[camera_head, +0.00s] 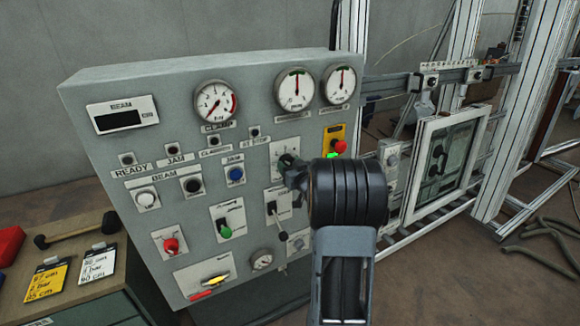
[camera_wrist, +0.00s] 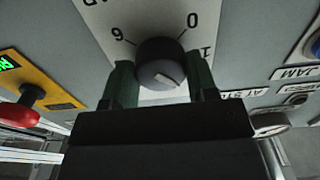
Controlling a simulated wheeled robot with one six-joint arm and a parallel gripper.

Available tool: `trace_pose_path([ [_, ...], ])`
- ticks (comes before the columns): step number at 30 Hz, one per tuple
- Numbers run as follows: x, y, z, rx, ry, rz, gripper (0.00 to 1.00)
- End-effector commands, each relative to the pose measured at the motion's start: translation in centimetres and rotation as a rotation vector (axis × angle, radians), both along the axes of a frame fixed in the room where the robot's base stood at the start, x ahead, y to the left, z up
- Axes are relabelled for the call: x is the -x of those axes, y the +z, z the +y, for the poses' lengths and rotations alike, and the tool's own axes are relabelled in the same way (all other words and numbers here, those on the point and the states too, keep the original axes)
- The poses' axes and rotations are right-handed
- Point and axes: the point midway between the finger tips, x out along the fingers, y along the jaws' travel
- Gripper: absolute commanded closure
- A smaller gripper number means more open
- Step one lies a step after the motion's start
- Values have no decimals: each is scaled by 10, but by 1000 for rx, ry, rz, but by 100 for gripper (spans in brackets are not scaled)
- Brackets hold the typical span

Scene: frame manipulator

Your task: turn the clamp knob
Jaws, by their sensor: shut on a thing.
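The clamp knob (camera_wrist: 158,55) is a round black knob with a pale mark on its face. It sits on a white dial plate (camera_wrist: 107,16) with printed numbers, seen upside down in the wrist view. My gripper (camera_wrist: 160,82) has one dark green finger on each side of the knob and is shut on it. In the head view my gripper (camera_head: 289,165) is up against the grey panel (camera_head: 100,200) at that dial, and my wrist covers part of the area. The knob is mostly hidden there.
A red button on a yellow plate (camera_head: 335,135) is close right of my gripper; it also shows in the wrist view (camera_wrist: 20,114). A lever switch (camera_head: 277,212) is just below. Three gauges, including one (camera_head: 216,102), are above. A framed window (camera_head: 440,165) stands right.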

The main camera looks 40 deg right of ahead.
Motion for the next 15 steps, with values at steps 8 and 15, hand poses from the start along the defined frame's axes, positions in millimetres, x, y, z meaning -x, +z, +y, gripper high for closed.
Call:
trace_pose_path([
  [8,0,0,0,-63,-1,-9,71],
  [15,0,1,0,-239,-1,-33,71],
])
